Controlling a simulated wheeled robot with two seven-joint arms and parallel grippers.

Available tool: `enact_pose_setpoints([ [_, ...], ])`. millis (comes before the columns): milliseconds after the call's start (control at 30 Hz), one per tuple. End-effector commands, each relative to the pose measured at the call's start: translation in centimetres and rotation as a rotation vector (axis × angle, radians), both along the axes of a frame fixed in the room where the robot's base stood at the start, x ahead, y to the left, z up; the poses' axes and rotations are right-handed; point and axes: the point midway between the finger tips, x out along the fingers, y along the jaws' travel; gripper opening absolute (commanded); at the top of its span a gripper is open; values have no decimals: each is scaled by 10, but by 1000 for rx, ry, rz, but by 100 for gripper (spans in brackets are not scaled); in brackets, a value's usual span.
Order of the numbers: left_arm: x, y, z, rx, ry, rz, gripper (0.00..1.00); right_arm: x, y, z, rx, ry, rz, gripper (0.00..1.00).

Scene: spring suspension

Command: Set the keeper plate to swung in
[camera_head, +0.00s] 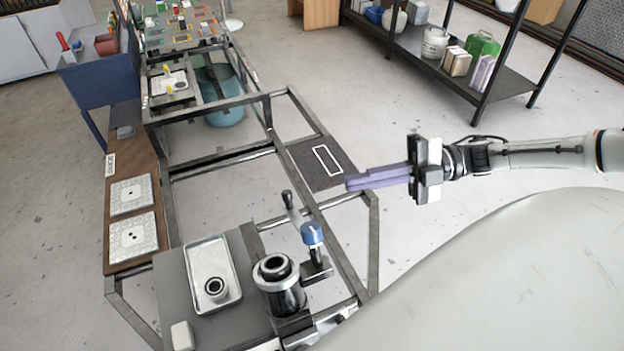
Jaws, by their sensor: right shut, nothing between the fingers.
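My right gripper (349,183) comes in from the right, with long purple fingers shut and nothing between them. It is in the air near the dark panel with a white outline, above and to the right of the fixture. The fixture has a dark metal cylinder (278,287) with a ringed open top. Beside it stands a post with a blue cap (312,234) on a small dark block, and a lever with a black knob (288,199). I cannot tell which piece is the keeper plate or how it is swung. My left gripper is not in view.
A metal tray (233,297) holding a ring part lies left of the cylinder. The dark panel (306,168) is bare apart from its white outline. Open steel frame rails (334,240) run around the fixture. A shelf rack (512,84) stands at the back right.

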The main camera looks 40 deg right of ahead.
Motion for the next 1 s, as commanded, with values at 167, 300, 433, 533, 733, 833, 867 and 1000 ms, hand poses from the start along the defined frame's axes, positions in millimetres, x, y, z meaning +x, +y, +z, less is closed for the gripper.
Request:
enact_pose_setpoints([
  [167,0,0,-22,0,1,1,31,18,36,-8,5,-6,2,0],
  [300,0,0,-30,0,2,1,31,30,58,-9,4,-5,1,0],
  [433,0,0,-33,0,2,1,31,37,72,-9,2,-3,0,0],
  [533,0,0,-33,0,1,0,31,41,79,-10,2,-1,0,0],
  [733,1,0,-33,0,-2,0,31,43,85,-11,1,2,0,0],
  [833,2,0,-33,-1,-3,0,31,43,85,-11,0,2,0,0],
  [867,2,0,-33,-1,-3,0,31,43,85,-11,0,2,0,0],
  [1000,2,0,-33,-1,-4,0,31,43,84,-11,0,2,0,0],
])
